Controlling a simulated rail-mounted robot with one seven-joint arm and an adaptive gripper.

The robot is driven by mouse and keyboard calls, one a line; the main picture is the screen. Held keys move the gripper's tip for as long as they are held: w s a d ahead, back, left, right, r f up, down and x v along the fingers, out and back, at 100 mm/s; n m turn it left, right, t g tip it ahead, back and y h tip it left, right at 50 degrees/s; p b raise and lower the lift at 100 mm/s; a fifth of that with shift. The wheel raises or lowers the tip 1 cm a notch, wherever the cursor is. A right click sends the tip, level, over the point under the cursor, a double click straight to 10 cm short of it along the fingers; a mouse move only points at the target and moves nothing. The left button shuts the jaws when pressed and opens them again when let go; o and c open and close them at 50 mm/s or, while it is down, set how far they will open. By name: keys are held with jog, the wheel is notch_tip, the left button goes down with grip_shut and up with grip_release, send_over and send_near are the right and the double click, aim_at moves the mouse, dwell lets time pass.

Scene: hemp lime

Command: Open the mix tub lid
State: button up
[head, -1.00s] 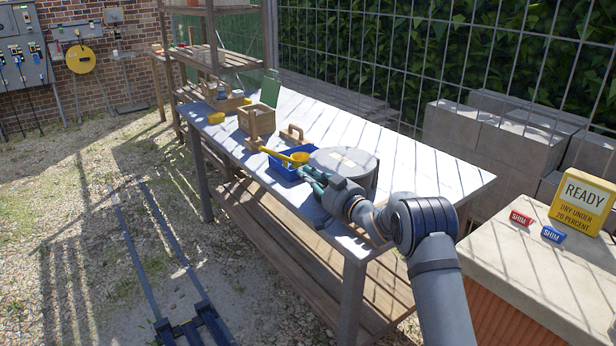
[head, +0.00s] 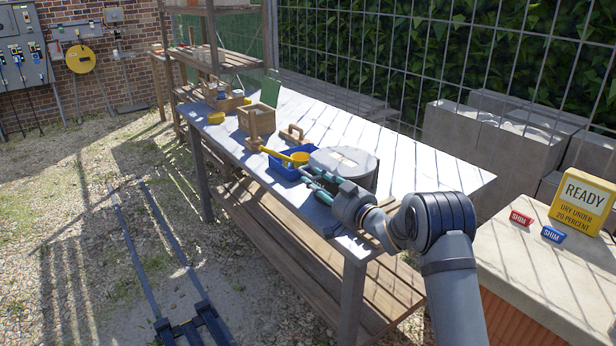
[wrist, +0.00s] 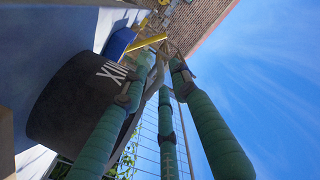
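The mix tub (head: 366,180) is a round grey tub near the front right of the workbench, its flat lid (head: 343,160) down on top. In the wrist view the tub (wrist: 75,105) is a dark drum lying sideways in the picture, with part of a white "MIX" label showing. My gripper (head: 309,180) has green fingers and is at the tub's left front side, around lid height. In the wrist view my gripper (wrist: 163,62) shows its fingertips apart with nothing clearly held between them. Whether a finger touches the lid or tub cannot be told.
A blue tray (head: 283,170) with a yellow scoop (head: 297,158) lies just left of the tub. A wooden box (head: 257,121) and a wooden float (head: 292,134) are farther back. The bench top (head: 430,170) is clear right of the tub. A mesh fence runs behind.

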aim_at(309, 175)
jog(key=v, duration=0.8)
jog(key=x, duration=1.1)
jog(key=shift+w+a, duration=0.15)
jog(key=shift+w, duration=0.05)
jog(key=b+v, duration=0.1)
jog(key=v, duration=0.4)
jog(key=shift+s+d, duration=0.25)
jog(key=shift+s, duration=0.1)
